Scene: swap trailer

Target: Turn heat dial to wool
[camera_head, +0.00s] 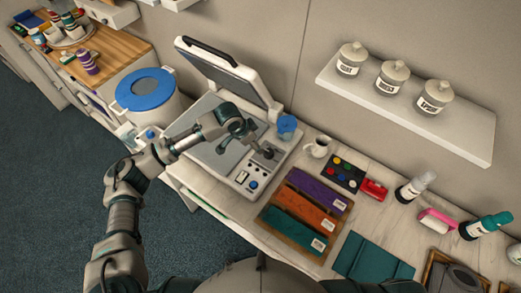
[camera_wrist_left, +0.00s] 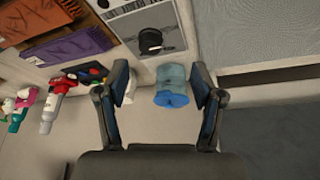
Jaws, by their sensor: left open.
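The heat dial is a round black knob (camera_wrist_left: 150,40) on the light control panel of the heat press. It also shows in the head view (camera_head: 268,153), partly beside my fingers. The labels around it are too small to read, so I cannot tell its setting. My left gripper (camera_head: 246,138) is above the press, close to the dial. In the left wrist view my left gripper (camera_wrist_left: 159,72) is open with nothing between its fingers, and the knob lies beyond the fingertips, not touched. My right gripper is out of view.
The press lid (camera_head: 228,72) stands raised behind the arm. A blue-topped container (camera_head: 287,124) stands close behind the panel. A white mug (camera_head: 319,147), a paint palette (camera_head: 343,173) and a tray of coloured fabrics (camera_head: 303,215) lie to the right. A shelf with jars (camera_head: 405,100) hangs on the wall.

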